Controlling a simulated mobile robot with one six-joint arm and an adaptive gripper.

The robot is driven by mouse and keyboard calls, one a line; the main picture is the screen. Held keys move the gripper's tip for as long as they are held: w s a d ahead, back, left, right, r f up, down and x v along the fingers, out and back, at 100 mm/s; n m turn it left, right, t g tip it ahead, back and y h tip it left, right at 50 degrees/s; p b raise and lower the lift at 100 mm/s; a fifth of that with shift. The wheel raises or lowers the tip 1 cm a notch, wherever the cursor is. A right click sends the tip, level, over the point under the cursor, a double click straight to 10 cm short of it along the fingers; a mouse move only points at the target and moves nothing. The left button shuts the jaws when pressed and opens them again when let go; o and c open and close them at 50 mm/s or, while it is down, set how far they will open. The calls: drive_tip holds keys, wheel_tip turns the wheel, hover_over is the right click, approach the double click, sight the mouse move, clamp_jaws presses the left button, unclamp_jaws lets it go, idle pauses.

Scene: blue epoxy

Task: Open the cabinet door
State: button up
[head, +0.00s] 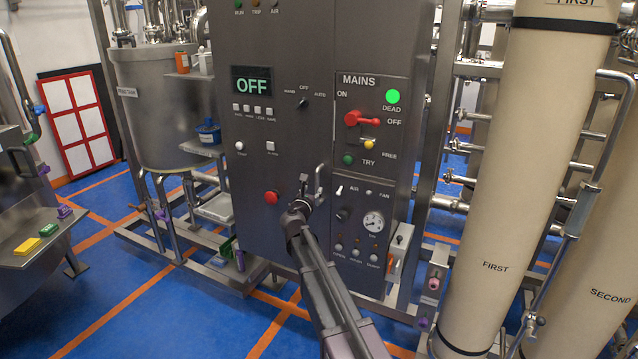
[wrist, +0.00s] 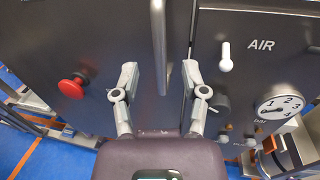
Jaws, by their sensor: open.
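The grey cabinet door (head: 262,130) carries an OFF display, small switches and a red button. It looks shut, flush with the panel to its right, and it fills the left of the wrist view (wrist: 90,40). A metal bar handle (head: 319,180) stands upright near its right edge; the wrist view shows the handle (wrist: 158,45) coming down between my fingers. My gripper (head: 304,188) is at the handle and open. In the wrist view my gripper's fingers (wrist: 160,75) flank the bar's lower end with gaps on both sides. I cannot tell the depth between fingertips and bar.
The right panel has a red MAINS switch (head: 362,119) and a gauge (head: 373,222). The red button (wrist: 72,87) is left of my fingers. Large beige columns (head: 520,180) stand at right, a steel tank (head: 165,105) at left. Blue floor (head: 110,290) is clear at front left.

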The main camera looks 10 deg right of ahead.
sight(318, 182)
drive_tip(key=x, duration=0.6)
drive_tip(key=shift+w+d, duration=0.1)
drive_tip(key=shift+w, duration=0.15)
clamp_jaws()
drive_tip(key=shift+d, duration=0.2)
drive_tip(key=shift+s, duration=0.1)
